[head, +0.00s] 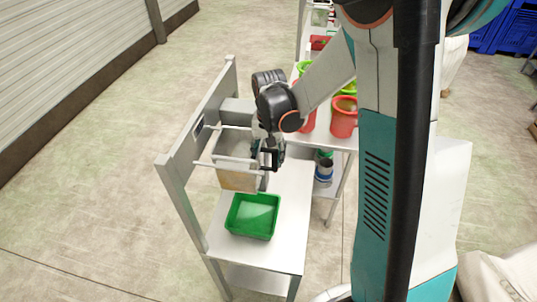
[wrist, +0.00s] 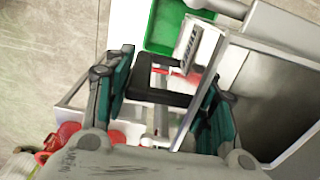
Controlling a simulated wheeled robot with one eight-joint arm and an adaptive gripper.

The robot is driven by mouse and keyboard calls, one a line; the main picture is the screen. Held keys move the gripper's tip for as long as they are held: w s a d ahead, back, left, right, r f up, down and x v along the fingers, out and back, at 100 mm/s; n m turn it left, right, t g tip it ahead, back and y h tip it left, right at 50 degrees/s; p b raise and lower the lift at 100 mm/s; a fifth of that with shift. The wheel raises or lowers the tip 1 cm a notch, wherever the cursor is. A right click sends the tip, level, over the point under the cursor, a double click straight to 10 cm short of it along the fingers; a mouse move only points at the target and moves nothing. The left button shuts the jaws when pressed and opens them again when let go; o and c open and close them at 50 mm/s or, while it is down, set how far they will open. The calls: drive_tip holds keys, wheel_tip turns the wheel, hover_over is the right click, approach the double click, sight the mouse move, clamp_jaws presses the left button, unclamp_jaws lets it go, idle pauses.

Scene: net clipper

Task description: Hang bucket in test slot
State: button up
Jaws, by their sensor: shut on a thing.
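My gripper (head: 268,152) is at the right side of the metal frame on the bench. In the wrist view, its teal-padded fingers (wrist: 165,88) are closed on a black handle (wrist: 150,92). The handle appears to belong to the grey metal bucket (wrist: 283,85), whose open inside shows at right. In the head view, the bucket (head: 238,181) is beside my gripper, below pale bars (head: 228,163), with its front looking tan. A white label with dark letters (wrist: 188,50) is close to the fingers. I cannot tell whether the bucket rests on a support; the slot is not clear.
A green tray (head: 252,216) is on the metal bench (head: 289,200) in front of the bucket. A tall metal upright frame (head: 180,172) edges the bench at left. Red pots (head: 343,118) stand on another table behind. Floor at left is clear.

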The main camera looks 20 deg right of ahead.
drive_tip(key=o, duration=1.6)
wheel_tip(320, 180, up, 12)
drive_tip(key=s+a+f+n+t+b, duration=0.1)
drive_tip(key=s+f+n+t+b, duration=0.1)
drive_tip(key=s+f+b, duration=0.4)
drive_tip(key=s+a+f+n+t+b, duration=0.1)
drive_tip(key=s+f+b, duration=0.5)
drive_tip(key=b, duration=0.6)
drive_tip(key=s+a+f+n+t+b, duration=0.1)
drive_tip(key=s+f+n+t+b, duration=0.2)
drive_tip(key=s+f+b, duration=0.3)
drive_tip(key=shift+a+f+t+b, duration=0.15)
drive_tip(key=shift+f+t+b, duration=0.15)
drive_tip(key=shift+f+b, duration=0.55)
drive_tip(key=shift+a+f+t+b, duration=0.15)
drive_tip(key=shift+f+t+b, duration=0.15)
drive_tip(key=shift+f+b, duration=0.5)
